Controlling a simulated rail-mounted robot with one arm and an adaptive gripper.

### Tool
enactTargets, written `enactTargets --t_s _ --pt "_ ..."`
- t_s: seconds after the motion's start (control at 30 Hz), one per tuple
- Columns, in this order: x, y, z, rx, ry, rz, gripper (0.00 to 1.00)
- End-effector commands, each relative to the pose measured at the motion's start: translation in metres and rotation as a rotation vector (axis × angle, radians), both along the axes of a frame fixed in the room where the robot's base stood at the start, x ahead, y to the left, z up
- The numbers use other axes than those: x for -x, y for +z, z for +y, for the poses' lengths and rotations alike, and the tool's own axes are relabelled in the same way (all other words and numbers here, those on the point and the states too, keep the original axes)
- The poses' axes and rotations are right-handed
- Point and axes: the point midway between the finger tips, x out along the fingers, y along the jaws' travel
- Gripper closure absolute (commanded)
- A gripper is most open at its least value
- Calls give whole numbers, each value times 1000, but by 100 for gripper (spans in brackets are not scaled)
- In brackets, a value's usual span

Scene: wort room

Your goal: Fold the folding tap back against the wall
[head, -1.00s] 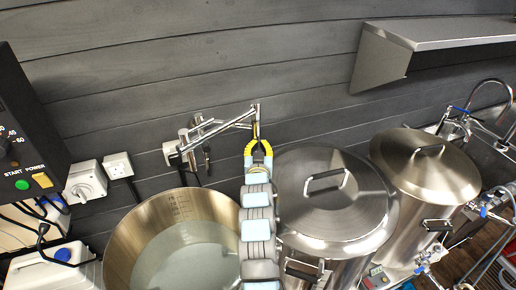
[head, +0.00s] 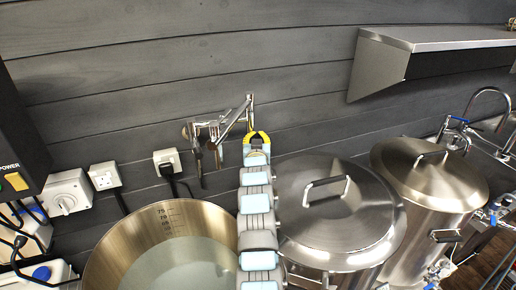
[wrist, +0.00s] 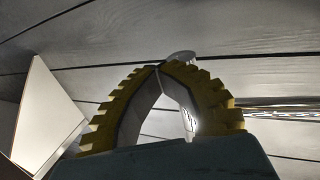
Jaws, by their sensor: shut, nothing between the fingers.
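The folding tap (head: 232,119) is a chrome, jointed pipe on the dark plank wall. Its wall mount is at the left; its outer link slants up to the right and ends in a short, downturned spout. My gripper (head: 256,134), with yellow ribbed fingers, is just below and beside the spout end in the head view. In the wrist view the fingertips (wrist: 161,66) meet in an arch with nothing held. A pale rounded end shows just behind the tips, and a shiny pipe lies at the right. Whether the fingers touch the spout is unclear.
An open steel kettle (head: 160,215) with liquid stands below left of the tap. A lidded kettle (head: 325,205) is close at the right of my arm, with another lidded kettle (head: 425,175) beyond. A steel shelf (head: 430,42) juts from the wall upper right. Sockets (head: 105,176) are left.

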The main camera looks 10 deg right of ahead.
Motion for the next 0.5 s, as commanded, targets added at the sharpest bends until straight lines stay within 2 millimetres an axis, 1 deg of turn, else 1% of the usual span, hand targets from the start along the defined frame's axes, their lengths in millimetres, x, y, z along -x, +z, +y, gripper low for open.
enactTargets --t_s 0.1,0.2,0.5 --pt "-9 -3 2 -1 2 1 100" --pt "-14 0 1 -1 2 -2 100" --pt "-22 -1 1 0 1 -1 100"
